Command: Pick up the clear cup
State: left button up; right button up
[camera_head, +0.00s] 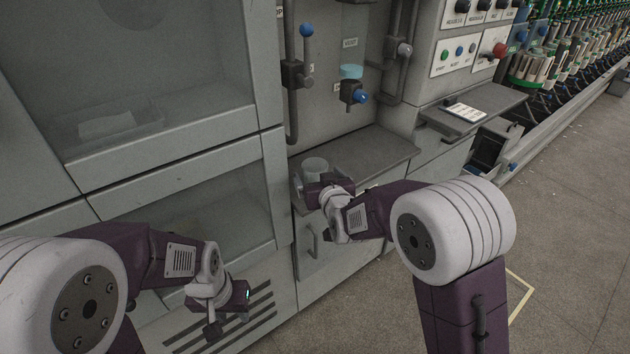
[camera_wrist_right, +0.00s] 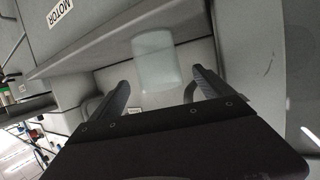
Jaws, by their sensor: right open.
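The clear cup (camera_head: 315,166) is small and translucent. It stands on the grey counter ledge in the head view, just behind my right gripper (camera_head: 318,189), which hides its lower part. In the right wrist view the cup (camera_wrist_right: 155,60) shows as a pale cylinder ahead of the gap between the two fingers of my right gripper (camera_wrist_right: 161,77). That gripper is open, with nothing seen between its fingers. My left gripper (camera_head: 213,328) hangs low in front of the cabinet, away from the cup; its finger opening is not clear.
The grey ledge (camera_head: 370,147) is clear right of the cup. Above it are pipes and a blue-handled valve (camera_head: 353,92). Glass-fronted cabinets (camera_head: 160,75) stand at left. A control panel (camera_head: 468,48) and a shelf with a card (camera_head: 464,112) are at right.

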aim_at(312, 164)
jog(key=x, duration=0.4)
jog(key=shift+w+f, duration=0.15)
jog(key=shift+w, duration=0.15)
jog(key=shift+s, duration=0.1)
jog(key=shift+c, duration=0.6)
jog(key=c, duration=1.3)
jog(key=shift+r, duration=0.6)
jog(key=s+d+r, duration=0.2)
jog(key=s+r, duration=0.1)
jog(key=s+d+r+p, duration=0.1)
jog(key=s+r, duration=0.2)
jog(key=s+d+r+p, duration=0.1)
jog(key=s+d+r, duration=0.1)
jog(key=s+r, duration=0.2)
jog(key=shift+s+d, duration=0.1)
jog(key=shift+d, duration=0.2)
